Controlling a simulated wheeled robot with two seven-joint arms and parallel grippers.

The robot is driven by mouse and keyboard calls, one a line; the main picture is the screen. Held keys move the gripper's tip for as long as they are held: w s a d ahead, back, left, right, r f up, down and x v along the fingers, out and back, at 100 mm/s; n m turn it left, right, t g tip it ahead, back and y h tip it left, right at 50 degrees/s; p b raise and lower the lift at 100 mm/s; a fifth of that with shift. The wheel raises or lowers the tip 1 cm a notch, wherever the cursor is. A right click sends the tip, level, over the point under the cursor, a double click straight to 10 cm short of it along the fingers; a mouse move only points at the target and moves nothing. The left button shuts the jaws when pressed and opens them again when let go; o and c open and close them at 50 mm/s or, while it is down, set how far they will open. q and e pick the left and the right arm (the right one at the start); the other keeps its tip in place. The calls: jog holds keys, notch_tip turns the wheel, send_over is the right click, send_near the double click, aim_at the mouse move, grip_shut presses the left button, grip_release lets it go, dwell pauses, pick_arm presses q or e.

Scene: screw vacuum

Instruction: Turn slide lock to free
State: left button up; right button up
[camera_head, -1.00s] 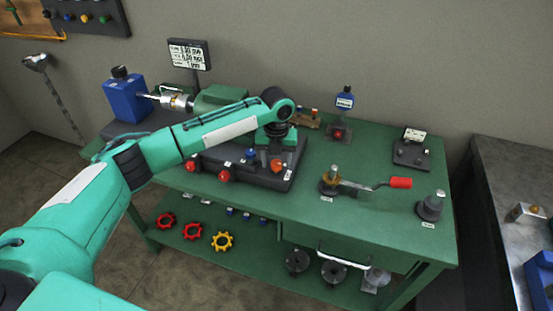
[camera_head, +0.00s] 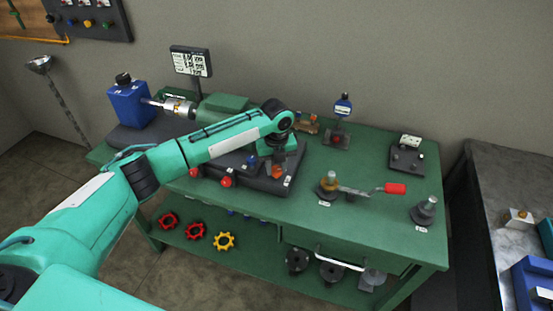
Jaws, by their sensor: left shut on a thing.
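An orange knob (camera_head: 278,172), which looks like the slide lock, sits on the right part of the black machine base (camera_head: 262,184) on the green bench. My left gripper (camera_head: 277,163) points down over it from the left arm and is shut on it. The fingers and wrist hide most of the knob, so its setting cannot be read. My right gripper is not in view.
Red knobs (camera_head: 227,181) and a small blue part (camera_head: 252,161) sit close left of my left gripper. A lever with a red handle (camera_head: 395,188) lies to the right. A blue-topped gauge (camera_head: 343,106) stands behind.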

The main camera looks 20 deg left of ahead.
aim_at(276, 169)
pick_arm(q)
jog(key=n+p, duration=0.4)
jog(key=n, duration=0.1)
jog(key=n+p, duration=0.2)
jog(key=p, duration=0.1)
jog(key=shift+r, duration=0.25)
jog(key=n+p, duration=0.3)
jog(key=n, duration=0.1)
jog(key=shift+f+n+p, duration=0.15)
jog(key=shift+n+p, duration=0.8)
jog(key=shift+n, duration=0.55)
jog(key=o, duration=1)
jog(key=shift+c, duration=0.2)
notch_tip(276, 169, up, 14)
jog(key=b, duration=0.3)
jog(key=shift+f, duration=0.2)
